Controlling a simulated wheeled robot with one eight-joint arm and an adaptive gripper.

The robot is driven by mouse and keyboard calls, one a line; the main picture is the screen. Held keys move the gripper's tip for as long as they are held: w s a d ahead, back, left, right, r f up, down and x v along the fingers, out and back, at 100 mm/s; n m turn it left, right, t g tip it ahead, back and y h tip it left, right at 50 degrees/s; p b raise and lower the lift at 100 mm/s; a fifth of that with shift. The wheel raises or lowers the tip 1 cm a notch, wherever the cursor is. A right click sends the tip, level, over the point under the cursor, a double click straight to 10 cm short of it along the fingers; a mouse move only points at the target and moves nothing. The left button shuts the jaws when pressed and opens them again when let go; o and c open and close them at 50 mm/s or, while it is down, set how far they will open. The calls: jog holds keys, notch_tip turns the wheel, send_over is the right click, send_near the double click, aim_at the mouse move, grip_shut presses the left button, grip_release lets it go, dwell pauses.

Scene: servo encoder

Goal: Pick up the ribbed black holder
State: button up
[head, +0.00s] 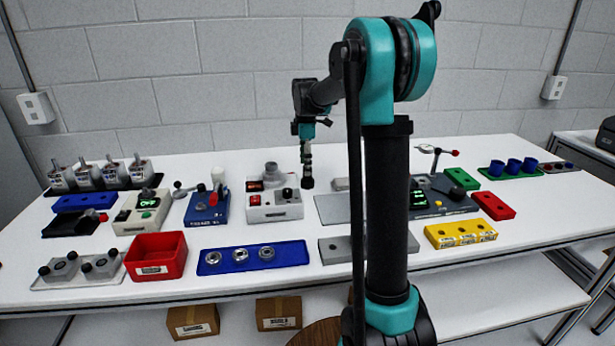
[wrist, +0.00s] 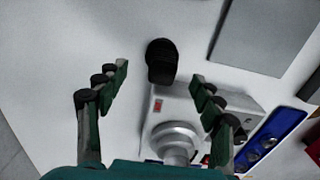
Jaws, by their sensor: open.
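The ribbed black holder (wrist: 161,62) stands on the white table, against or very close to the edge of a white-grey device (wrist: 180,112) with a round grey top. In the wrist view it lies between and slightly beyond the fingertips of my gripper (wrist: 160,78), which is open and empty. No finger visibly touches it. In the head view my gripper (head: 306,158) points down just right of and behind that device. A small dark shape directly under it (head: 308,183) is probably the holder; its edges blend with the fingers.
The blue tray (head: 225,261) with metal rings lies in front of the device. A blue box (head: 208,207) stands left of it, and a grey plate (head: 335,208) lies to the right. A red bin (head: 156,258) is at front left. My arm hides part of the table.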

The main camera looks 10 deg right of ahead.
aim_at(307, 178)
jog(key=shift+d+f, duration=0.15)
jog(key=shift+f, duration=1.35)
jog(key=shift+d+f, duration=0.1)
jog(key=shift+f, duration=1.35)
jog(key=c, duration=1.3)
